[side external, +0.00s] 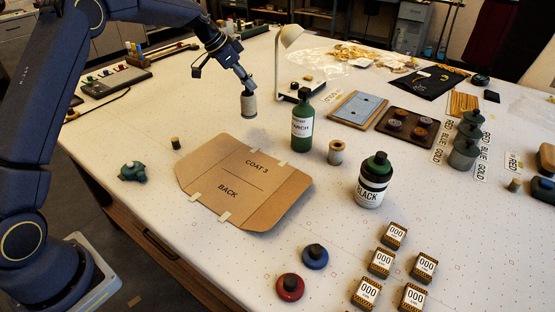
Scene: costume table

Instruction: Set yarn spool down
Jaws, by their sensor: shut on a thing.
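My gripper (246,88) is shut on a pale yarn spool (249,105) and points down. The spool hangs upright in the air, behind the brown cardboard pattern piece (245,182) marked "COAT 3 BACK", with table surface showing around it. The fingertips are small in the view, and their exact contact on the spool is hard to make out. A second, similar spool (336,153) stands on the table right of the green bottle.
A green bottle (302,122) stands right of the held spool, near a white lamp (288,40).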

